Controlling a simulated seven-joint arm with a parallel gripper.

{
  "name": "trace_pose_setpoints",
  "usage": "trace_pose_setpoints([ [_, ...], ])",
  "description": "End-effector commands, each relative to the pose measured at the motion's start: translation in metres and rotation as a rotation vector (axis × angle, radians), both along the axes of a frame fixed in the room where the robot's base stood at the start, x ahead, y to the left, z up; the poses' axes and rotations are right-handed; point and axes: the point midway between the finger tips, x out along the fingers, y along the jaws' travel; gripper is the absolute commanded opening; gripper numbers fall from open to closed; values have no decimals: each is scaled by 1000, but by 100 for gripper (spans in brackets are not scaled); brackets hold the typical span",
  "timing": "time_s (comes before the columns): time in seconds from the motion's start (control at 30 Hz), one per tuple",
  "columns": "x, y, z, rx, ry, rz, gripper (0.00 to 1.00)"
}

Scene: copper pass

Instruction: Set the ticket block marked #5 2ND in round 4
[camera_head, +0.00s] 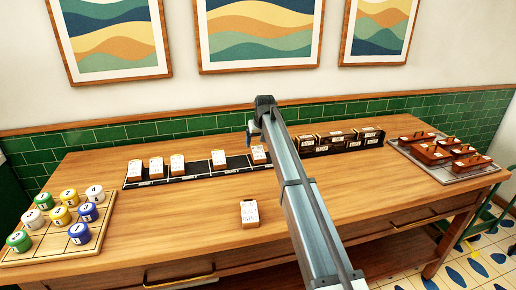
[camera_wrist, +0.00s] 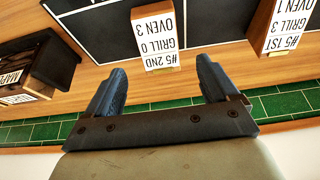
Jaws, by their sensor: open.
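The white-faced ticket block marked #5 2ND, GRILL 0, OVEN 3 (camera_wrist: 157,42) stands at the edge of the black board (camera_wrist: 102,30) in the wrist view. My gripper (camera_wrist: 162,84) is open and empty. Its two fingers are on either side of the block's near end in the picture, with gaps both sides. In the head view my gripper (camera_head: 253,138) is over the back of the black board (camera_head: 198,172), beside a ticket block (camera_head: 259,155) that appears to be the same one. Round labels on the board are too small to read surely.
A block marked #5 1ST (camera_wrist: 278,32) stands to the right in the wrist view. Another ticket block (camera_head: 249,213) lies on open table in front. Dark boxes (camera_head: 340,140) and a tray of brown blocks (camera_head: 440,173) are right; a rack of coloured cylinders (camera_head: 65,245) is left.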

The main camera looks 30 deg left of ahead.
Motion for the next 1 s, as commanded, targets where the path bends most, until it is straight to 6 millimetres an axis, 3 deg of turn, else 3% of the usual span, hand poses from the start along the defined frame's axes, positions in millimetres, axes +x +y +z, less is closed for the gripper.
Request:
trace_pose_setpoints([
  [0.2,-9,-9,32,1,-1,0,87],
  [0.4,-13,-13,45,0,0,0,87],
  [0.83,-12,-16,47,1,1,-4,87],
  [0.93,-4,-32,43,11,4,-25,87],
  [1.0,7,-54,39,24,9,-57,87],
])
